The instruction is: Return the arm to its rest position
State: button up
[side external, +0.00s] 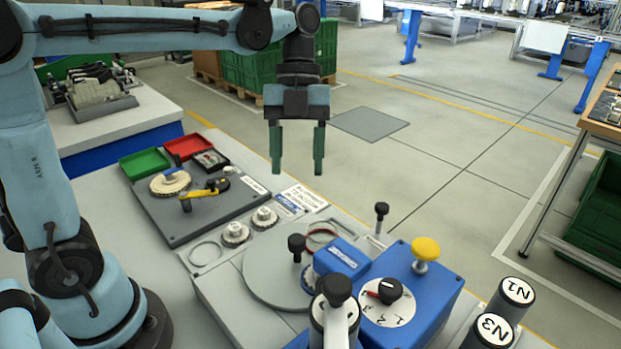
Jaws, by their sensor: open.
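My gripper (298,160) hangs from my arm in the upper middle of the side external view. Its two dark green fingers point down and stand apart, with nothing between them. It is above the back part of the bench, clear of everything on it. My light blue arm reaches in from the left, with its upper link about level.
Below are a grey board (215,222) with a yellow-handled tool (204,191), red (188,147) and green (144,162) trays, a round grey plate (262,275) and a blue box (428,290) with a yellow knob (426,249).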

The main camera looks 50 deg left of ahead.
jog(key=s+a+f+n+t+y, duration=0.1)
jog(key=n+t, duration=0.4)
jog(key=n, duration=0.8)
jog(key=s+a+f+n+t+y, duration=0.2)
jog(key=a+f+n+t, duration=0.2)
jog(key=n, duration=1)
jog(key=shift+s+a+f+t, duration=0.15)
jog(key=shift+s+f+t, duration=0.2)
jog(key=shift+f+t, duration=0.45)
